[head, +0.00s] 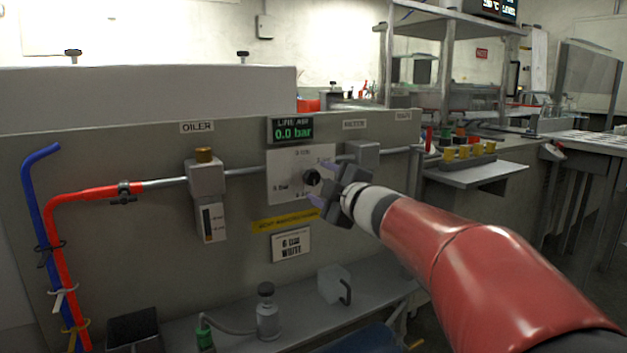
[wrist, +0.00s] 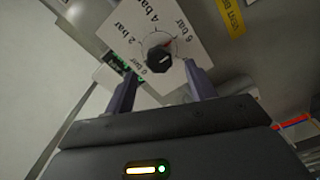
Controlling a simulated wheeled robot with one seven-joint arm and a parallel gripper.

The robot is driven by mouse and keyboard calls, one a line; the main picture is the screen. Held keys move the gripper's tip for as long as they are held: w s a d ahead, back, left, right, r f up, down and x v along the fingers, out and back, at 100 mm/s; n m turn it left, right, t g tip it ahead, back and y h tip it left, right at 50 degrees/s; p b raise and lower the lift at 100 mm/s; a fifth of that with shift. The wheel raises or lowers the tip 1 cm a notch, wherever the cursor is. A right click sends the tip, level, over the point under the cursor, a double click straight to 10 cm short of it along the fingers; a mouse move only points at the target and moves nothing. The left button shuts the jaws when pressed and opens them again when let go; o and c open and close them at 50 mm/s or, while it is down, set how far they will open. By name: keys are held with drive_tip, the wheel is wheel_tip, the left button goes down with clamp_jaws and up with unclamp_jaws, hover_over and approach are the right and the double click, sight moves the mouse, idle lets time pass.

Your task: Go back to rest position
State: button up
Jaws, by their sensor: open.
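My gripper (head: 321,183) is at the pressure dial on the grey panel, its fingers apart. In the wrist view the black knob (wrist: 158,56) shows beyond and between the two open fingers (wrist: 160,72). I see no finger touching it, though the exact gap is hard to tell. The knob also shows in the head view (head: 311,177), partly beside the gripper. The white dial plate (head: 284,180) carries bar markings, and a red mark shows on the knob. The display (head: 291,130) above reads 0.0 bar. My red arm reaches in from the lower right.
An oiler (head: 206,178) and a grey pipe stand left of the dial, with red (head: 60,240) and blue (head: 38,200) hoses farther left. A ledge (head: 240,322) with fittings runs below. A small shelf (head: 478,173) with yellow parts is at right.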

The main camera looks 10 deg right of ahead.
drive_tip(key=shift+v, duration=1.15)
drive_tip(key=shift+s, duration=0.1)
drive_tip(key=s+d+f+m+g+h, duration=0.45)
drive_tip(key=s+f+m+h, duration=0.45)
drive_tip(key=s+m, duration=0.45)
drive_tip(key=s+a+f+m+g+y, duration=0.1)
drive_tip(key=s+a+f+g, duration=0.2)
drive_tip(key=s+f, duration=0.4)
drive_tip(key=s+a+f+m+g+y, duration=0.2)
drive_tip(key=s+a+f+g, duration=0.1)
drive_tip(key=s+f, duration=0.4)
drive_tip(key=s+g, duration=0.1)
drive_tip(key=s, duration=0.2)
drive_tip(key=shift+s+a+f, duration=0.15)
drive_tip(key=shift+a+f, duration=0.1)
drive_tip(key=shift+f, duration=0.05)
drive_tip(key=shift+c, duration=0.2)
